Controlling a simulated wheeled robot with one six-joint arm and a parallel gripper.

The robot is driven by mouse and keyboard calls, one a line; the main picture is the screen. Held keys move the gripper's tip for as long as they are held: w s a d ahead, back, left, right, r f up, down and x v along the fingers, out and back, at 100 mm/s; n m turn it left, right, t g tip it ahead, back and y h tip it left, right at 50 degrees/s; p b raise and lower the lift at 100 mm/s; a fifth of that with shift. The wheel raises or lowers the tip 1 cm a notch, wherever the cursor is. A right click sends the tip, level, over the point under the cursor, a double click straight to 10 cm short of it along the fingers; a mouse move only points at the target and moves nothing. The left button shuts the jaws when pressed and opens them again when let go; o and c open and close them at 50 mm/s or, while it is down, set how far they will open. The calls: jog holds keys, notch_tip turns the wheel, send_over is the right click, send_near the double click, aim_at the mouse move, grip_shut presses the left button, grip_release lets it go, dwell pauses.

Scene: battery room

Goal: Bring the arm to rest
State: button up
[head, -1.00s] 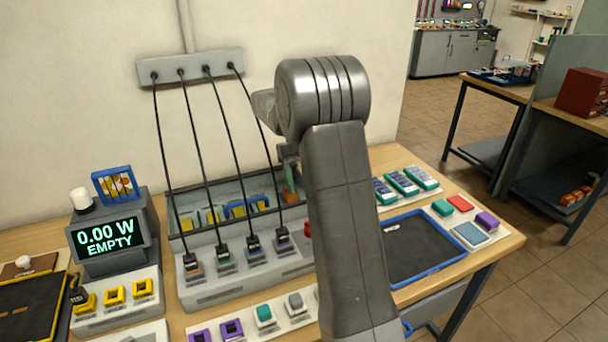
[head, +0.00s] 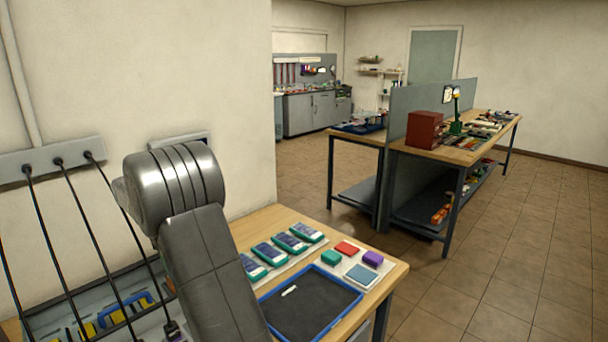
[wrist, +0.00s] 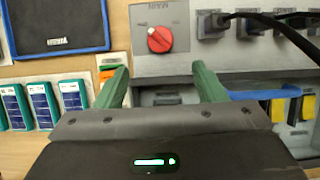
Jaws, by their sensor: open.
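My gripper (wrist: 161,68) shows in the wrist view with its two green fingers spread apart and nothing between them. It points at the bench, in front of a grey unit with a red rotary knob (wrist: 160,39); the gap to the unit is hard to judge. In the head view my arm rises at the lower left over the bench, bent at a big grey joint. The gripper itself is hidden there behind the arm.
Black cables (head: 86,223) hang from a wall strip left of my arm. The wooden bench (head: 392,274) holds a blue-rimmed tray (head: 355,294), several teal meters (head: 289,243) and coloured blocks. Open tiled floor (head: 508,265) lies right. A second bench (head: 473,151) carries a red box (head: 424,130).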

jog(key=p+x, duration=0.1)
jog(key=x, duration=1.1)
jog(key=shift+s+d+f, duration=0.1)
jog(key=shift+f, duration=0.05)
